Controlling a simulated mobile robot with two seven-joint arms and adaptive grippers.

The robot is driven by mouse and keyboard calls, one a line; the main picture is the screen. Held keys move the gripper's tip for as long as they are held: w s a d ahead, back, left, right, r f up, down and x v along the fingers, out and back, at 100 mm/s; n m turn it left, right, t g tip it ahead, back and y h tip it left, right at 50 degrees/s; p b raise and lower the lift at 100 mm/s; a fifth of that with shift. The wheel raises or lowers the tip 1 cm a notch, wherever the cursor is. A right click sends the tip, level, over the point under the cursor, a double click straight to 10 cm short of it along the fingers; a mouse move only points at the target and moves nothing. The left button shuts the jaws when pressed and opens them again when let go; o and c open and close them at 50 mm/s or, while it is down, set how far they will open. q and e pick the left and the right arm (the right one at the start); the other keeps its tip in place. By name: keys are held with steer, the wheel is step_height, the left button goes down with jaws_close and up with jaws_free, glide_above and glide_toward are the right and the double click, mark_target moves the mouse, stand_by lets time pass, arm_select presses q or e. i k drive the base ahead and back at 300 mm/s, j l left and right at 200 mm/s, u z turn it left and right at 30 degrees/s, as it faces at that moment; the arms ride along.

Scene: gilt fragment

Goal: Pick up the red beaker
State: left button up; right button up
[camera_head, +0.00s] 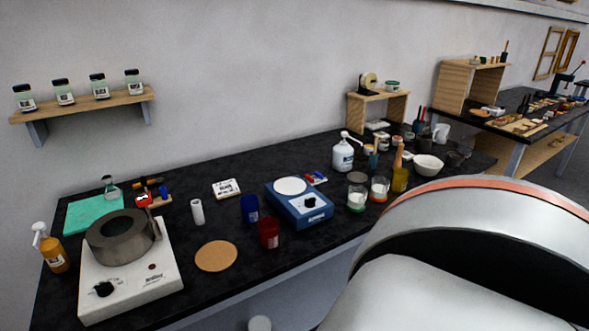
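The red beaker (269,233) stands upright on the black bench top, near its front edge. It is between the round cork mat and the blue scale. A dark blue beaker (249,208) stands just behind it to the left. A large white and grey part of my own body fills the lower right of the view. Neither of my grippers shows, so nothing is seen touching the red beaker.
A hot plate (128,285) with a grey ring-shaped vessel (120,237) stands at left. A cork mat (216,256) lies left of the red beaker. A blue scale (300,206), jars (357,197) and a pump bottle (343,155) stand to the right. Bare bench lies around the mat.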

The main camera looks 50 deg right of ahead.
mark_target(268, 226)
steer(key=z, duration=1.5)
steer(key=l+u, duration=0.1)
steer(key=u, duration=0.25)
steer(key=l+u, duration=0.1)
steer(key=u, duration=0.25)
steer(key=i+l+u, duration=0.1)
steer(key=u, duration=0.25)
steer(key=l+u, duration=0.3)
steer(key=l, duration=0.2)
steer(key=k+l+u, duration=0.1)
steer(key=l+u, duration=0.25)
steer(key=l, duration=0.35)
steer(key=k+l+u, duration=0.15)
steer(key=l, duration=0.2)
steer(key=k+l, duration=0.1)
steer(key=l, duration=0.3)
steer(key=u, duration=0.05)
